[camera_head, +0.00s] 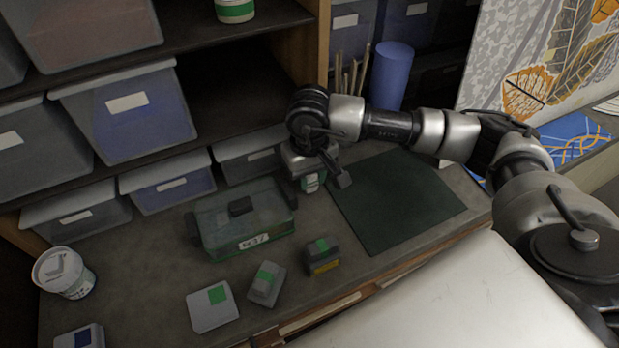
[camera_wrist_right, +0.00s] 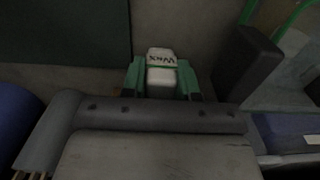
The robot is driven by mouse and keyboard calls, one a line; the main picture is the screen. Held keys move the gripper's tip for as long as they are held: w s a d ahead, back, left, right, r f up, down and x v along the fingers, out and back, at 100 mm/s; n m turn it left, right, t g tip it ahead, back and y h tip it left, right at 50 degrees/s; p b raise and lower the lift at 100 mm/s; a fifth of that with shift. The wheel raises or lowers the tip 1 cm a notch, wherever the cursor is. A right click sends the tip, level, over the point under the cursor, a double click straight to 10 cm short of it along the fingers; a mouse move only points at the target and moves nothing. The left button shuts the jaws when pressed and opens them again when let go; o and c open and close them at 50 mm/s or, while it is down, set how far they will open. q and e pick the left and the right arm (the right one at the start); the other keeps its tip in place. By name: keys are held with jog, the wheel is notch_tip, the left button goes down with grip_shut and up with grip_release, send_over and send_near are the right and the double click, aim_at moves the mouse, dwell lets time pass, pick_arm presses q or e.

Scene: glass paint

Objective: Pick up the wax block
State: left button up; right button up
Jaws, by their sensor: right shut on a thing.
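In the head view my right gripper (camera_head: 312,183) points down over the counter, between the clear green-tinted box and the dark green mat. There the block is mostly hidden by the gripper, and I cannot tell whether it touches the counter. My left gripper is in neither view.
The lidded box (camera_head: 243,222) stands close left of my right gripper, the dark green mat (camera_head: 395,200) close right. Several small blocks, including a grey one with a green patch (camera_head: 266,284), lie near the front edge. A white tub (camera_head: 64,273) stands left. Shelf bins are behind.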

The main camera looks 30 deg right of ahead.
jog(key=shift+r+b, duration=0.3)
jog(key=shift+r, duration=0.2)
notch_tip(320, 180, up, 2)
jog(key=shift+w+r+b, duration=0.1)
jog(key=shift+r+b, duration=0.1)
jog(key=shift+b, duration=0.5)
jog(key=s+d+r+b, duration=0.3)
jog(key=s+d+r, duration=0.4)
jog(key=d, duration=0.2)
jog(key=shift+s+r+b, duration=0.3)
jog(key=shift+r+b, duration=0.05)
jog(key=shift+s+f, duration=0.1)
dwell(1.1)
